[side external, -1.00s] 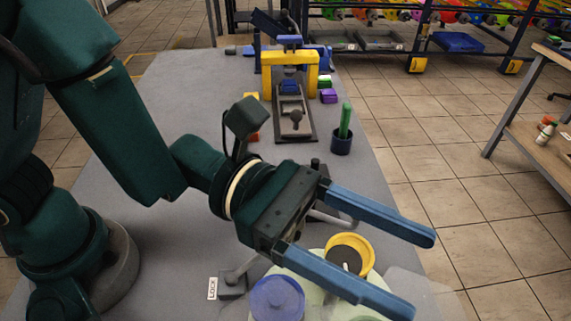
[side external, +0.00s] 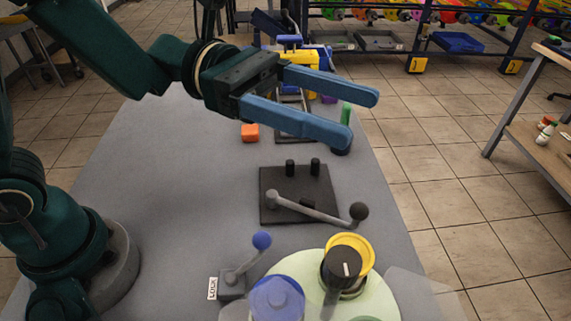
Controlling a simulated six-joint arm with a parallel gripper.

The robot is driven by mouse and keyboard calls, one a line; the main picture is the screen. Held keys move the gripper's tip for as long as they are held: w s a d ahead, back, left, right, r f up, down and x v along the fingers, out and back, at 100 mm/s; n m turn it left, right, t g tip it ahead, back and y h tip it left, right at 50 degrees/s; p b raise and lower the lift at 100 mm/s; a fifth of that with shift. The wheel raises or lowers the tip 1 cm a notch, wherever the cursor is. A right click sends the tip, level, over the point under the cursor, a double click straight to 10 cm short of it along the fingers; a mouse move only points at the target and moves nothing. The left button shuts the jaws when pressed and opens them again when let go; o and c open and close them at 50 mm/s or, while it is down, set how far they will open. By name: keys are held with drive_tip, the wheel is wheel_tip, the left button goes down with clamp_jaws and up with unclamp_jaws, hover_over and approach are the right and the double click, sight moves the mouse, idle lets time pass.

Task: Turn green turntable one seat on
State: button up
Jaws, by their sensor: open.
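The green turntable (side external: 298,268) is a pale green disc at the bottom right, cut off by the frame's lower edge. On it stand a blue round piece (side external: 277,299), a yellow ring-shaped piece (side external: 364,247) and a black knob (side external: 342,264) with a white mark. A lock lever with a blue ball (side external: 262,240) stands left of the disc, by a label reading LOCK (side external: 213,288). My gripper (side external: 362,117) has two blue fingers spread apart and empty. It is above the table, well behind the turntable in the picture.
A dark plate (side external: 270,211) with a ball-ended lever (side external: 320,209) and two black pegs lies behind the turntable. An orange block (side external: 250,133) and a green upright stick (side external: 346,113) are farther back. A yellow-framed press (side external: 295,78) is partly hidden by my gripper.

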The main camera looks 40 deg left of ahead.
drive_tip(key=shift+a+r, duration=0.1)
drive_tip(key=shift+a, duration=0.05)
wheel_tip(320, 180, up, 5)
drive_tip(key=m+g, duration=0.4)
drive_tip(key=g, duration=0.2)
hover_over(331, 250)
drive_tip(key=shift+g, duration=0.4)
drive_tip(key=f, duration=1.6)
drive_tip(key=shift+w+a, duration=0.2)
drive_tip(key=shift+x, duration=2.55)
clamp_jaws()
